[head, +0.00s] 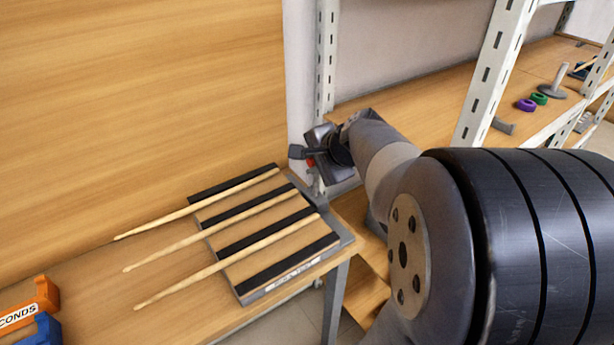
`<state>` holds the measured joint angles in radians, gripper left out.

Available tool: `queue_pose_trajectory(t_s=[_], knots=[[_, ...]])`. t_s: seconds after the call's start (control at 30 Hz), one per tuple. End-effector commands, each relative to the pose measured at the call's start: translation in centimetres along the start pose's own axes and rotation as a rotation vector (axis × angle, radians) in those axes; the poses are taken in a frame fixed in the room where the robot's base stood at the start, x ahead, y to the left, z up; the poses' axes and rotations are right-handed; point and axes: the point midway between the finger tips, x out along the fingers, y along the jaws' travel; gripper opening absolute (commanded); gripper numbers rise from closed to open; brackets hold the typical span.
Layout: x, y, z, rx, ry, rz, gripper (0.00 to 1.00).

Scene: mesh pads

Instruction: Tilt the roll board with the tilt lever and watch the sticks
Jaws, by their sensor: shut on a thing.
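The roll board (283,254) lies on the wooden bench, a tan board with several black strips across it and a small label on its front edge. Three pale wooden sticks (215,241) lie side by side across it, their thin tips reaching past its left edge over the bench. My gripper (306,157) is at the board's far right corner, shut on a part with a bit of red (310,163) showing, which seems to be the tilt lever. My arm and gripper hide most of the lever. I cannot tell whether the board is tilted.
An orange holder (40,295) with a lettered label and a blue one (40,330) stand at the bottom left. A wooden panel (140,100) rises behind the bench. Metal shelving on the right holds a purple ring (525,105), a green ring (539,98) and a grey peg stand (556,85).

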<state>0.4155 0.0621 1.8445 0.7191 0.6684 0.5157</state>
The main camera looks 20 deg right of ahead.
Motion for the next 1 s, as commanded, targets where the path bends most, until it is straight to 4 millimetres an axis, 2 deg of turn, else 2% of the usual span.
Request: queue_pose_trajectory(t_s=[0.03, 0.63, 1.0], knots=[[0.4, 0.9, -0.1, 0.001, 0.004, -0.027, 0.00], [-1.5, 3.4, -0.1, 0.001, 0.003, -0.288, 0.00], [-1.9, 4.2, 0.0, 0.001, 0.000, -0.284, 0.00]])
